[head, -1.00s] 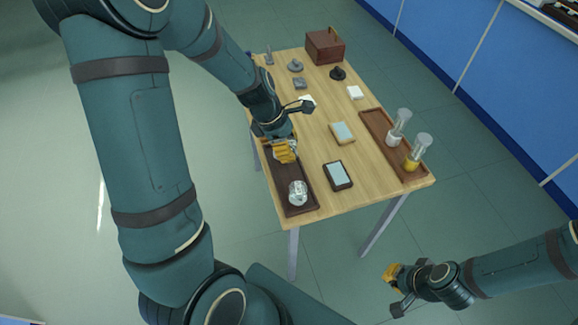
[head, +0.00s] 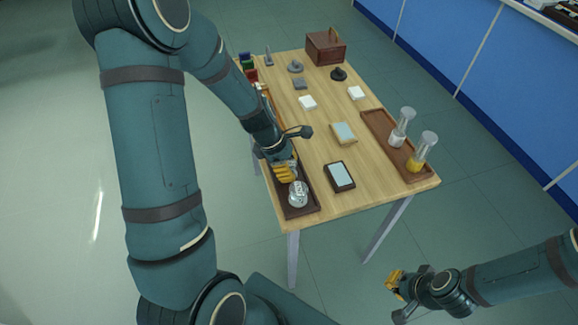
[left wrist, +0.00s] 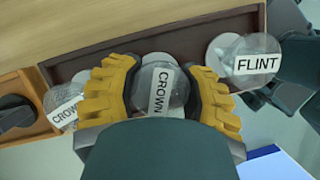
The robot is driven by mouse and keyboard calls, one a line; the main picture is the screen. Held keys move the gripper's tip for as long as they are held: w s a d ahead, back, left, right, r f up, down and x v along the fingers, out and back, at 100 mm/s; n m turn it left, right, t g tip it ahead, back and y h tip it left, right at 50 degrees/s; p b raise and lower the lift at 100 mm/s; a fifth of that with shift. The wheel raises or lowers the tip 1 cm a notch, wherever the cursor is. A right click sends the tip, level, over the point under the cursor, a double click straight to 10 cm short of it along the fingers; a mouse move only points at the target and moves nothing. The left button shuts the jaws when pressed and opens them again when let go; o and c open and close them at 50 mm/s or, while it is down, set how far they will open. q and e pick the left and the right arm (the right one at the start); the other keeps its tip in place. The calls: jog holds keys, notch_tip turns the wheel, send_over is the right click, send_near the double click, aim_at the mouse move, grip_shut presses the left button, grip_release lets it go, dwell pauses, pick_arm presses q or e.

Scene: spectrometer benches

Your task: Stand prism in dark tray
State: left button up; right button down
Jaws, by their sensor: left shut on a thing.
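My left gripper (left wrist: 160,88) is shut on a clear glass prism labelled CROWN (left wrist: 160,92), held between its yellow fingers. In the left wrist view it is over or in the dark tray (left wrist: 108,52); contact with the tray floor is hard to tell. A second glass piece, labelled FLINT (left wrist: 258,64), stands in the tray's right end. In the head view, the left gripper (head: 285,172) is at the dark tray (head: 310,208), just behind a glass piece (head: 298,193) at its near end. The held prism is hidden there. My right gripper (head: 396,283) is off the table, its opening unclear.
A dark-framed pad (head: 340,175) lies to the right. A brown tray (head: 375,124) holds two cylinders. Small blocks and a box (head: 326,47) stand farther back.

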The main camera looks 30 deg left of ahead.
pick_arm(q)
jog(key=o, duration=1)
jog(key=shift+f, duration=0.15)
jog(key=shift+o, duration=0.2)
jog(key=shift+r, duration=0.25)
jog(key=p+v, duration=0.4)
jog(key=v, duration=0.8)
jog(key=shift+s, duration=0.1)
